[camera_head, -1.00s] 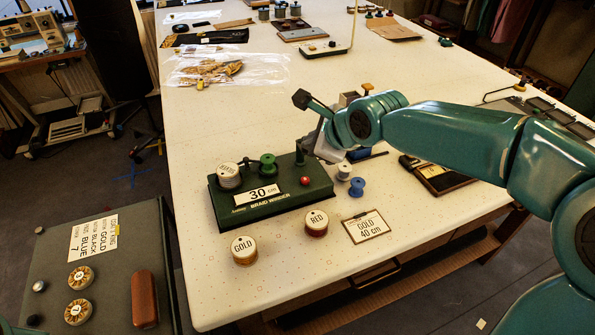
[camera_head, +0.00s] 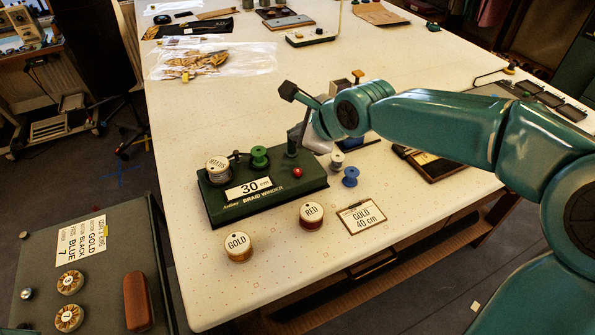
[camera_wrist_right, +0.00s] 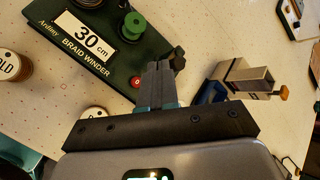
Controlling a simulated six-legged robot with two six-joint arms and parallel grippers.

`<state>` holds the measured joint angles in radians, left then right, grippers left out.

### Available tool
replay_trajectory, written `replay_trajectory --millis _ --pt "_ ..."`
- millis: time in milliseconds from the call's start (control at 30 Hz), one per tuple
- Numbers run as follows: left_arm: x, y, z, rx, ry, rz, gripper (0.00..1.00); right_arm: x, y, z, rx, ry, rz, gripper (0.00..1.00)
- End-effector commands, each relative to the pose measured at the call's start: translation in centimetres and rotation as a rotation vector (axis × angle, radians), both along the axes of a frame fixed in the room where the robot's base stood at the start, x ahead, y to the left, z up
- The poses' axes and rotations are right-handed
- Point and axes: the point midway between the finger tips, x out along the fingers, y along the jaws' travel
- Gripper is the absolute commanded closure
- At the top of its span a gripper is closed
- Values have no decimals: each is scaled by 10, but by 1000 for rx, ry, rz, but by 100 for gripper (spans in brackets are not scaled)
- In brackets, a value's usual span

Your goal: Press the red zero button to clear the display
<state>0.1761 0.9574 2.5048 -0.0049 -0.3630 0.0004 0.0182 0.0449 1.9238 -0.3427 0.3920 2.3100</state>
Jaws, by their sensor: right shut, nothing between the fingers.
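The dark green braid winder (camera_head: 262,203) stands on the white table, and its label reads 30 cm (camera_head: 248,188). The red button (camera_head: 297,173) is on its top near the right end. It also shows in the right wrist view (camera_wrist_right: 136,82), just left of my fingers. My right gripper (camera_head: 312,140) is behind and above the winder's right end, partly hidden by my own arm. In the right wrist view its fingers (camera_wrist_right: 158,72) are shut and empty, apart from the button in that picture. My left gripper is not in view.
A dark crank handle (camera_wrist_right: 178,58) rises close to my fingertips. GOLD (camera_head: 237,247) and RED (camera_head: 311,215) spools and a GOLD 40 cm card (camera_head: 361,216) lie in front. A blue spool (camera_head: 350,177) stands to the right. A grey-and-tan block tool (camera_wrist_right: 240,78) is right of my gripper.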

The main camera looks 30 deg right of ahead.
Motion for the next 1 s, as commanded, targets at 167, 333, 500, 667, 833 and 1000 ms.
replay_trajectory --millis 167,333,500,667,833,1000 --pt "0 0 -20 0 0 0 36 1 0 -29 0 2 1 100" --pt "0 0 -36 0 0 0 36 2 0 -54 1 2 0 100" --pt "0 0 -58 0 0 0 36 3 0 -73 1 0 -1 100" --pt "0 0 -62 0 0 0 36 3 0 -76 1 0 -1 100" --pt "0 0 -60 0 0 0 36 3 0 -75 1 0 -1 100" --pt "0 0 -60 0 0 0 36 2 0 -75 1 0 -1 100"
